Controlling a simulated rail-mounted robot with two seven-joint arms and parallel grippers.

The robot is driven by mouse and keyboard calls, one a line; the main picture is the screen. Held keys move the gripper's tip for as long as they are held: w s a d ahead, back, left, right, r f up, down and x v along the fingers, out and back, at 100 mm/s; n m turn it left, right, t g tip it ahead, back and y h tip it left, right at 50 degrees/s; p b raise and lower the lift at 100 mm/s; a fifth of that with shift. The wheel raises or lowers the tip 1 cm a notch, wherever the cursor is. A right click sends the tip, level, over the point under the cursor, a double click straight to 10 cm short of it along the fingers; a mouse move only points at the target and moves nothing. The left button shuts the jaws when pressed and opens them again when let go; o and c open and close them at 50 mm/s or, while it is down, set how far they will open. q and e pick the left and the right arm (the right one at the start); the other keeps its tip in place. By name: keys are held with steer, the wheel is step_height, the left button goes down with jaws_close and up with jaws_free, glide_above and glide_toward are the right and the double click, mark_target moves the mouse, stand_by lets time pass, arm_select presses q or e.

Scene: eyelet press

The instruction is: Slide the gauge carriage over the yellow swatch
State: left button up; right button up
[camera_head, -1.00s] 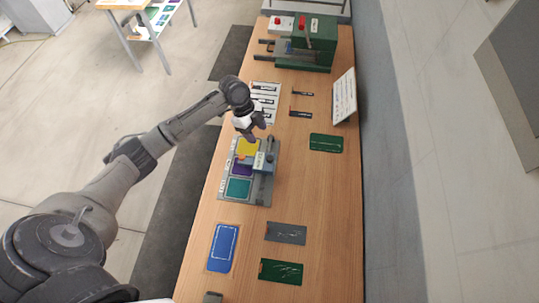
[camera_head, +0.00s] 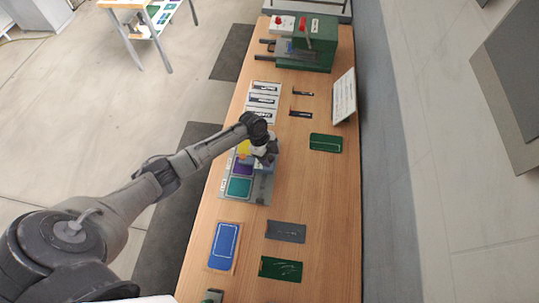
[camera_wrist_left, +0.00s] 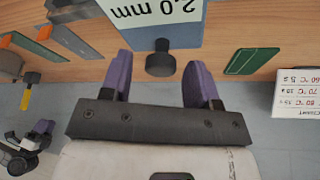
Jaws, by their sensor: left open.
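The gauge carriage is a blue-grey block with a "2.0 mm" label (camera_wrist_left: 152,12) and a dark round knob (camera_wrist_left: 160,62) in the left wrist view. In the head view the carriage (camera_head: 264,168) is mostly hidden under my left gripper (camera_head: 264,158). That gripper is open, with its purple fingers (camera_wrist_left: 160,82) on either side of the knob, a gap showing at both sides. The yellow swatch (camera_head: 243,149) shows partly at the far end of the swatch board, beside the gripper. A purple swatch (camera_head: 243,170) and a teal swatch (camera_head: 238,187) follow towards the near end. What may be my right gripper (camera_wrist_left: 32,138) shows small in the left wrist view.
A green press (camera_head: 315,45) stands at the far end of the wooden table (camera_head: 325,195). A tilted white sign (camera_head: 344,96) stands at the right edge. Flat green, grey and blue pieces lie around. The table right of the board is mostly clear.

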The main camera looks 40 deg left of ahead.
arm_select(q)
steer(key=shift+c, duration=0.4)
jaws_close()
